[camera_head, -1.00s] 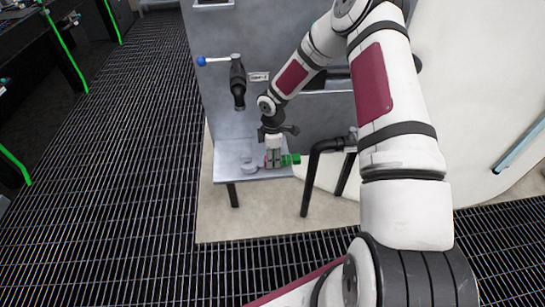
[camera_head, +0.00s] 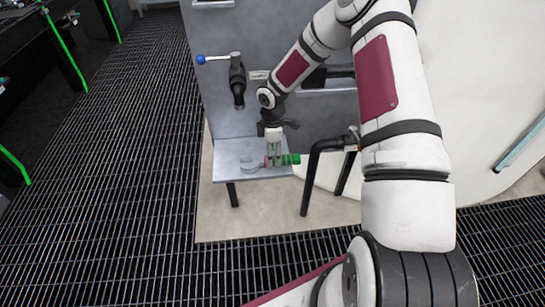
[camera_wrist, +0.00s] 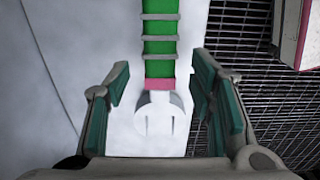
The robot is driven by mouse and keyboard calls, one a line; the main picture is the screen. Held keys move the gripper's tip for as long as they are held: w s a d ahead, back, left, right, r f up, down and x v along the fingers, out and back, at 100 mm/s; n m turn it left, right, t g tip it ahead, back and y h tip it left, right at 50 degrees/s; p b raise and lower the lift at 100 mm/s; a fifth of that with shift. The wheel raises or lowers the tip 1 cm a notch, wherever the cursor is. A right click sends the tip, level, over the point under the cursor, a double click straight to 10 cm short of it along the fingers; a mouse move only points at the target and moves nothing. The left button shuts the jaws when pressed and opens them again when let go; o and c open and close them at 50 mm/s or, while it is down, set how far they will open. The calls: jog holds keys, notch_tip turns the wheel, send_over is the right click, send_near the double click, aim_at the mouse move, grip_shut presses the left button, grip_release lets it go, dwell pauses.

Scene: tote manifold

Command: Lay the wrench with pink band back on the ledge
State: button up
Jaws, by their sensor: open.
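The wrench has a green ribbed handle, a pink band and a grey head. In the head view the wrench (camera_head: 290,160) lies on the grey ledge (camera_head: 226,174), its green handle to the right near the ledge's right end. My gripper (camera_head: 275,160) is above it, pointing down, and partly hides its middle. In the wrist view the wrench (camera_wrist: 160,45) runs up the picture from between my open fingers (camera_wrist: 160,92). Clear gaps show on both sides of the pink band and head, so the fingers do not appear to touch it.
A black valve fitting with a blue-tipped lever (camera_head: 237,75) stands out from the grey panel, left of my arm. A black bent pipe (camera_head: 315,165) is close to the ledge's right side. Open grating (camera_head: 130,180) lies to the left.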

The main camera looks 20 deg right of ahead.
notch_tip(320, 180, up, 10)
jog(key=f, duration=0.1)
jog(key=s+a+r+m+h, duration=0.15)
jog(key=s+r+m, duration=0.25)
jog(key=s+r, duration=0.65)
jog(key=s+r+m+h, duration=0.25)
jog(key=s+r, duration=0.45)
jog(key=r, duration=0.6)
jog(key=s+a+r+m+y, duration=0.1)
jog(key=s+a+r+m, duration=0.15)
jog(key=s, duration=0.45)
jog(key=s+a+r+m+t+y, duration=0.1)
jog(key=s+a+m+y, duration=0.15)
jog(key=s, duration=0.45)
jog(key=s+a+r+m, duration=0.1)
jog(key=s+m, duration=0.2)
jog(key=s, duration=0.4)
notch_tip(320, 180, up, 16)
jog(key=t+p, duration=0.3)
jog(key=p, duration=1.1)
jog(key=shift+s+a, duration=0.15)
jog(key=shift+a, duration=0.05)
